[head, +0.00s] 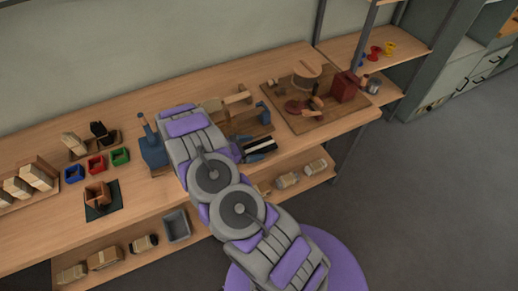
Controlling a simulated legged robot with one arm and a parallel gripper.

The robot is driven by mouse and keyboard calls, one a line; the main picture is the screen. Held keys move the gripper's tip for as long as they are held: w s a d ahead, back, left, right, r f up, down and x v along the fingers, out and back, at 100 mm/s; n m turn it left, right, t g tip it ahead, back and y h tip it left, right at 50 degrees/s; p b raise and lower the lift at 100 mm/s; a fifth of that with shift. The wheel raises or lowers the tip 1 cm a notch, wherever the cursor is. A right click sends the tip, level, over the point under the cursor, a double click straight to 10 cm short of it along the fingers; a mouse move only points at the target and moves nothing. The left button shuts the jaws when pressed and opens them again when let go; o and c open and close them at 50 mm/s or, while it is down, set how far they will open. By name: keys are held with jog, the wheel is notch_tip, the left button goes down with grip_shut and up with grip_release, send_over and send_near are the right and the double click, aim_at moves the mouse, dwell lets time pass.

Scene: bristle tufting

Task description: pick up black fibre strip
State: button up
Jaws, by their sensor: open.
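A small black, bristly piece (102,132) stands on a wooden holder at the left of the bench. It may be the black fibre strip, but it is too small to be sure. My arm reaches up and left from the lower right, across the bench's front edge.
A pale block (74,145) stands beside the black piece. Blue (74,174), red (96,165) and green (120,156) bins sit in front. A blue fixture (152,152) stands left of my arm. A board (335,113) with parts lies right. A grey bin (177,226) is on the lower shelf.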

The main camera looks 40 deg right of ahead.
jog(key=shift+s+d+f, duration=0.1)
jog(key=shift+d+f, duration=0.1)
jog(key=shift+d, duration=0.3)
jog(key=shift+a, duration=0.25)
jog(key=shift+a+r, duration=0.1)
jog(key=shift+a, duration=0.05)
jog(key=shift+c, duration=1.3)
jog(key=shift+d, duration=0.25)
jog(key=c, duration=0.6)
jog(key=shift+c, duration=1)
